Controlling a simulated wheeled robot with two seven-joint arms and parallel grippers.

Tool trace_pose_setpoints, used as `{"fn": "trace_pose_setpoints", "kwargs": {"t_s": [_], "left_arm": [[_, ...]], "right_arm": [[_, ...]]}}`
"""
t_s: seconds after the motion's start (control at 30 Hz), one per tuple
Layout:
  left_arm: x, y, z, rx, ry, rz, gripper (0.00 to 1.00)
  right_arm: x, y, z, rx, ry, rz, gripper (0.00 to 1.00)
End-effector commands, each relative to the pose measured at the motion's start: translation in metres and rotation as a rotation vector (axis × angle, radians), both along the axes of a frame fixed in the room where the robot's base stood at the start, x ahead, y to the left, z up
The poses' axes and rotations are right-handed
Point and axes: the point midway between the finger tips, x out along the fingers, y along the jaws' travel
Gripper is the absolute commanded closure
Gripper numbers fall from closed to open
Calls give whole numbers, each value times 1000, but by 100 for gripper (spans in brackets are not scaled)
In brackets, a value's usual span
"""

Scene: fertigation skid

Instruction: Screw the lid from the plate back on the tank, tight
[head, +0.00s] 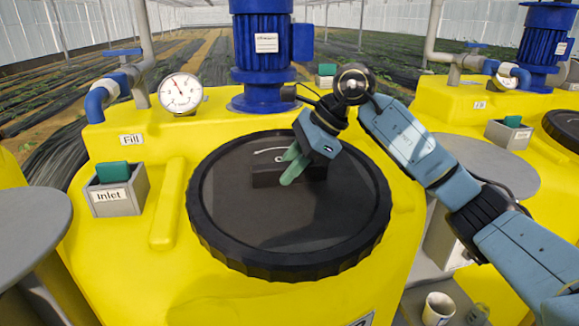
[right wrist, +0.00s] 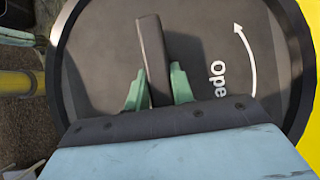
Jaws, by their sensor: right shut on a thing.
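The large black round lid (head: 250,222) with a ribbed rim sits on top of the yellow tank (head: 130,235), over its opening. It looks level. A raised black bar handle (head: 262,174) crosses its middle. My right gripper (head: 290,168) comes from the right, with its green fingers one on each side of the handle. In the right wrist view the handle (right wrist: 151,55) stands between the two fingers (right wrist: 158,88), and the lid (right wrist: 95,65) shows a white curved arrow and the letters "Ope". My left gripper is not in view.
A round grey plate (head: 490,165) at the right is bare, and another grey round surface (head: 30,225) is at the left. A blue motor (head: 262,50), a gauge (head: 180,92) and the Inlet box (head: 118,190) stand around the lid. A second yellow tank is at the right.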

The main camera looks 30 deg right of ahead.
Motion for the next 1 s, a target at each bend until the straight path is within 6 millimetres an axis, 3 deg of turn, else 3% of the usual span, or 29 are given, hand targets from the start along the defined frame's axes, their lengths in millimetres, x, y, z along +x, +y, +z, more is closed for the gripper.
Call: {"fn": "trace_pose_setpoints", "kwargs": {"t_s": [0.27,1.0], "left_arm": [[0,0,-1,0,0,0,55],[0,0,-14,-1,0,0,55]], "right_arm": [[0,0,2,4,-6,0,99],[3,0,-17,4,-6,0,99]]}}
